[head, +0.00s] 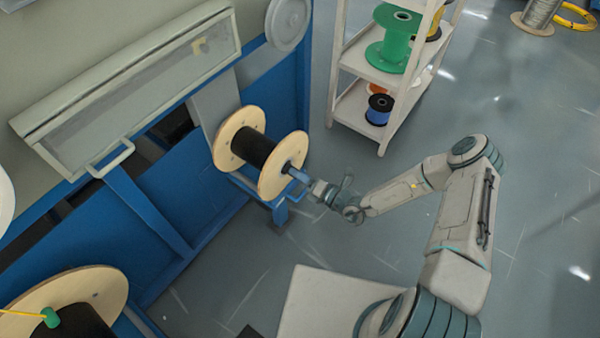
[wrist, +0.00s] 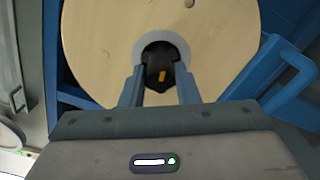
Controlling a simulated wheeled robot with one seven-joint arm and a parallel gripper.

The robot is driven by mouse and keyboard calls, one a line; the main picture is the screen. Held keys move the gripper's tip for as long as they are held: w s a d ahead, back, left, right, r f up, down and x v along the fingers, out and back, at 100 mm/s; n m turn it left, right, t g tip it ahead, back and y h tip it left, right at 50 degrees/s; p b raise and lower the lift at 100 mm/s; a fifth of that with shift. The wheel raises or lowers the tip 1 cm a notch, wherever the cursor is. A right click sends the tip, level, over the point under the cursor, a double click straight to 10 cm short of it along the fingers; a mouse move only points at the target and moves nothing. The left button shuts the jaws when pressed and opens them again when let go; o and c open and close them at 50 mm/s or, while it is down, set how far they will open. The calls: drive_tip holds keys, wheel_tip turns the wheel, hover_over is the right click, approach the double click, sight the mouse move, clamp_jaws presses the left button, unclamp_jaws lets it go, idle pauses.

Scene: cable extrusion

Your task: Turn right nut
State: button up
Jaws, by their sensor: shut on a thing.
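The right nut (wrist: 160,73) is a dark piece with a yellow mark at the centre of the wooden spool flange, inside a grey ring. My gripper (wrist: 159,88) has its two blue fingers on either side of the nut and is shut on it. In the head view my gripper (head: 296,174) reaches the hub of the spool (head: 283,166) from the right; the nut is hidden there by the fingers. The spool has pale wooden flanges and a black wound core, and sits on the blue machine.
A blue bracket (wrist: 287,75) stands close to the right of my gripper in the wrist view. A shelf (head: 359,112) with a green spool (head: 388,50) and a blue spool (head: 379,109) stands behind. Another large spool (head: 100,290) is at the lower left. The floor at right is open.

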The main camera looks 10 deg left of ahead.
drive_tip(key=shift+s+n+b, duration=0.15)
drive_tip(key=shift+n+b, duration=6)
drive_tip(key=shift+n, duration=8.65)
